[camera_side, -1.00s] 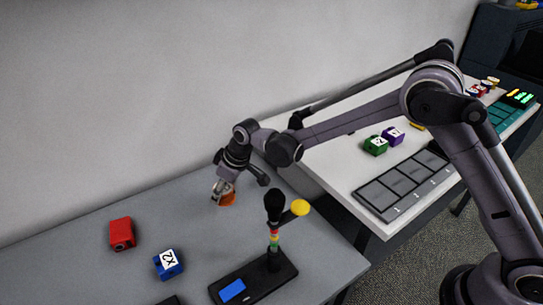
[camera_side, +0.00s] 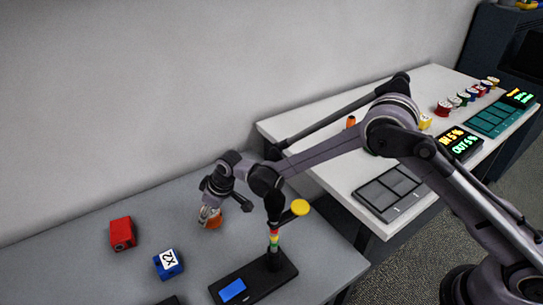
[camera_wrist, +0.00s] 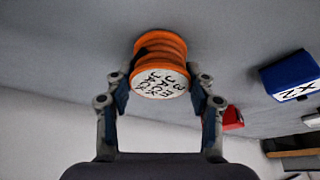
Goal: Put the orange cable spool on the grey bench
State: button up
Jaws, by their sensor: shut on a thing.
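The orange cable spool (camera_side: 215,222) is between the fingers of my gripper (camera_side: 208,219), over the back middle of the grey bench (camera_side: 90,265). In the wrist view the spool (camera_wrist: 158,48) has orange windings and a white end face with black lettering. The fingers of my gripper (camera_wrist: 160,96) stand on either side of it, shut on it. The spool is low over the bench surface; I cannot tell whether it touches. The fingers hide part of it in the side view.
A red block (camera_side: 122,233) and a blue block marked X2 (camera_side: 168,264) lie left on the bench. A black stand with a yellow disc (camera_side: 299,207) is right of my gripper. The white table (camera_side: 345,185) holds grey trays, several spools and a lit display (camera_side: 459,143).

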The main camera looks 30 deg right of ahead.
jog(key=o, duration=1.3)
jog(key=shift+f, duration=0.1)
jog(key=shift+c, duration=0.2)
